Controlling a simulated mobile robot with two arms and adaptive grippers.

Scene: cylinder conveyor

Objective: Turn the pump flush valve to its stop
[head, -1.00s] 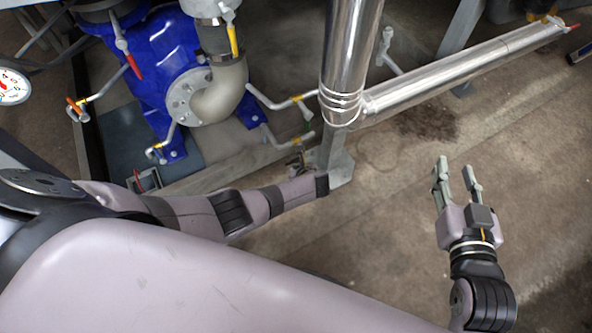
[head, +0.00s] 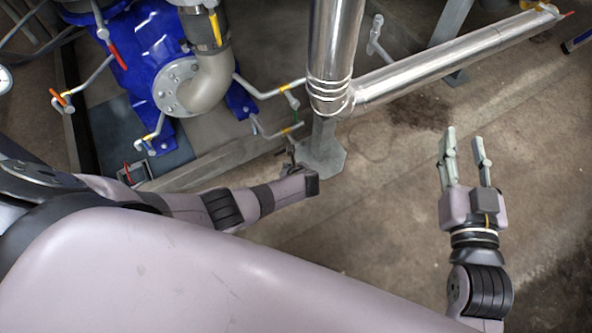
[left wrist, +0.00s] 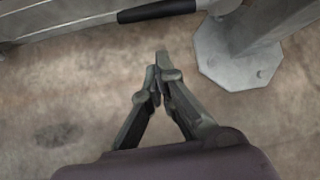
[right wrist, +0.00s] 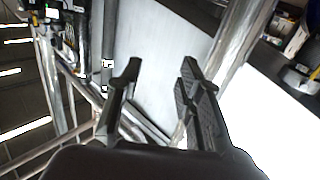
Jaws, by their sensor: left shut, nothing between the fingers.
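The blue pump (head: 150,50) stands at the upper left in the head view, with a pale curved pipe (head: 210,90) on its flange. Several thin pipes with small coloured valve handles surround it. Two branches end near the shiny vertical pipe: an upper valve (head: 291,90) and a lower one (head: 288,130). I cannot tell which is the flush valve. My left gripper (head: 291,154) is just below the lower branch, beside a grey post foot (head: 322,152). In the left wrist view its fingers (left wrist: 160,75) are shut and empty above the floor. My right gripper (head: 463,138) is open and empty.
A shiny pipe (head: 450,65) runs to the upper right from the vertical pipe (head: 335,45). A grey beam edges the pump base. In the left wrist view a black sleeve (left wrist: 155,10) lies on a rail ahead. The floor right of the post is clear.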

